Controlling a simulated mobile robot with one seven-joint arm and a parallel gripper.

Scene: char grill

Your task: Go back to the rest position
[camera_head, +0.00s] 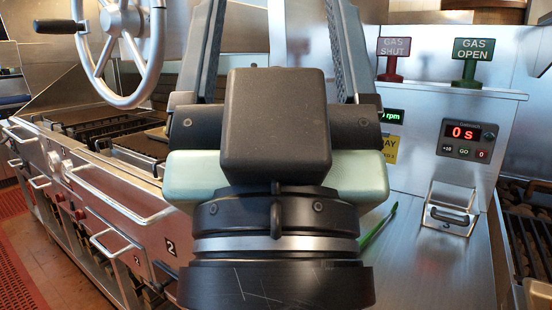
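My gripper (278,20) fills the middle of the head view, seen from behind its black and pale green wrist. Its two dark fingers point up and away, spread wide apart. The tips run to the top edge of the picture. I see nothing held in the visible part of the gap. The gripper's body hides part of the counter and grill behind it.
A handwheel (155,50) stands at upper left above the char grill's grates (90,130).

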